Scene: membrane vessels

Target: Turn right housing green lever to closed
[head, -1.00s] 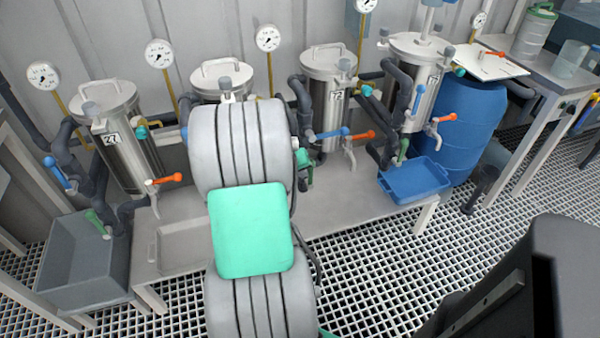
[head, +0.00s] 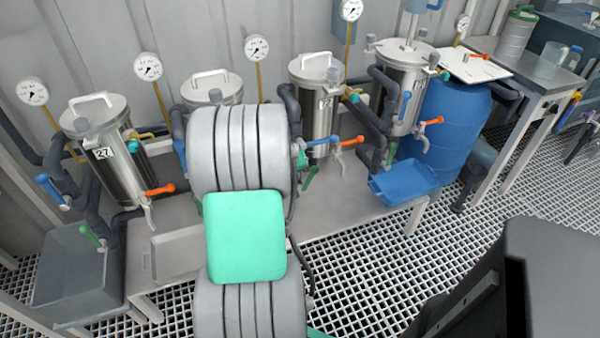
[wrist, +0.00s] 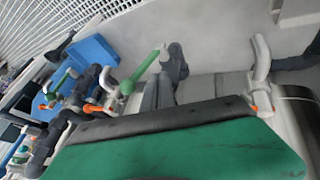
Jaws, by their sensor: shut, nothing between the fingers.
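The right housing (head: 401,95) is a steel vessel at the back right in the head view. In the wrist view, one green lever (wrist: 145,65) stands out near the middle and another (wrist: 62,82) lies further left; I cannot tell surely which belongs to which housing. My gripper (wrist: 150,125) shows as a green body with a dark edge across the bottom, shut and empty, apart from the levers. In the head view my arm hides its fingers.
A blue tray (head: 376,190) sits at the bench's right end, near a blue barrel (head: 447,130). Vessel 27 (head: 118,150) and a grey bin (head: 60,287) are at left. Another vessel (head: 316,100) stands beside the right housing. Open grating floor (head: 350,260) lies in front.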

